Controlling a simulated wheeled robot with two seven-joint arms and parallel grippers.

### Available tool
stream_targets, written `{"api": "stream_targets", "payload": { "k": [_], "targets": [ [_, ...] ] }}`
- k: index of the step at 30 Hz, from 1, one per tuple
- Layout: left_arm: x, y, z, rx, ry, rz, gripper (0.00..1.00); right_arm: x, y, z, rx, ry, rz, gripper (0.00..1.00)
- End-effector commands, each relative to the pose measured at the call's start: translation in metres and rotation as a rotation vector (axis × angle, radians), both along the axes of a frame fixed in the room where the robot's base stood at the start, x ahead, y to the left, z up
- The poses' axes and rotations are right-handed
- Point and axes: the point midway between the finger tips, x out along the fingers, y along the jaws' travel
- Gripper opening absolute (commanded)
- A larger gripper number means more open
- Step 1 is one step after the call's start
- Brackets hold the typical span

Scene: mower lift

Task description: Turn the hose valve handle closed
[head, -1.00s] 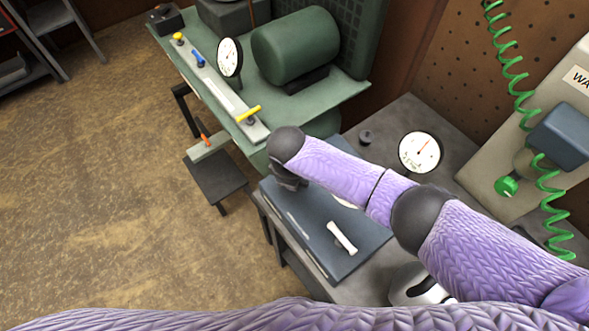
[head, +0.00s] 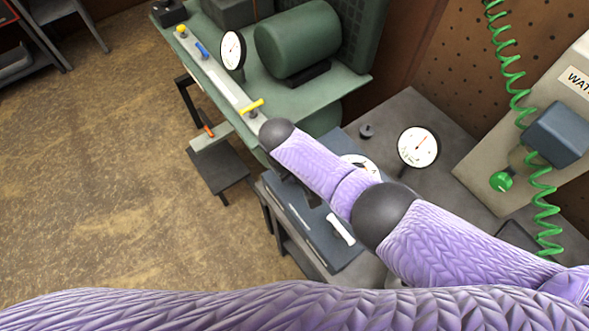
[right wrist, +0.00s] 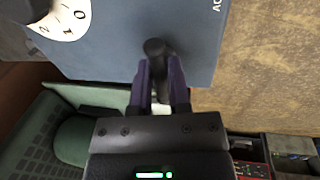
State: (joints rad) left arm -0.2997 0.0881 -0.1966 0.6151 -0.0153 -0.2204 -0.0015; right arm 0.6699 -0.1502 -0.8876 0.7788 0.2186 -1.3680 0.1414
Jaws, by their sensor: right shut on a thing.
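My right gripper (right wrist: 161,85) is shut on a dark, round-ended handle (right wrist: 155,47) above a blue panel in the right wrist view. The two purple fingers lie on either side of the handle's stem. In the head view my right arm covers most of this gripper and the handle. A green knob (head: 502,180) sits beside the coiled green hose (head: 545,205) at the right, with no gripper at it. I cannot tell which of these is the hose valve handle. My left gripper is out of view.
The blue panel (head: 310,240) carries a white bar (head: 340,228). A round gauge (head: 418,147) stands on the grey table. The green bench (head: 345,88) behind holds a yellow handle (head: 251,107), a blue handle (head: 201,49) and a green tank (head: 297,38). Floor at the left is open.

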Motion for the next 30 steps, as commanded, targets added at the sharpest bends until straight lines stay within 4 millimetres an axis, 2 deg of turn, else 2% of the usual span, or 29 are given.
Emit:
{"api": "stream_targets", "payload": {
  "k": [14, 15, 19, 27, 30],
  "targets": [
    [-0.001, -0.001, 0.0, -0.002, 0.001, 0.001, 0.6, 0.0, 0.0, 0.0, 0.001, 0.0, -0.013, 0.0],
    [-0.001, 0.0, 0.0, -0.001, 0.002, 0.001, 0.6, 0.0, 0.0, 0.0, 0.001, 0.0, -0.013, 0.29],
    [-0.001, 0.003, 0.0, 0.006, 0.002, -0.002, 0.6, 0.0, 0.0, 0.0, 0.001, 0.0, -0.012, 0.56],
    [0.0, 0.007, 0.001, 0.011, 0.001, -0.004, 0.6, 0.0, 0.0, 0.001, 0.001, -0.001, -0.011, 0.56],
    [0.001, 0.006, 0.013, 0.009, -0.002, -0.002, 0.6, -0.001, 0.003, 0.018, 0.002, -0.001, -0.011, 0.56]
  ]
}}
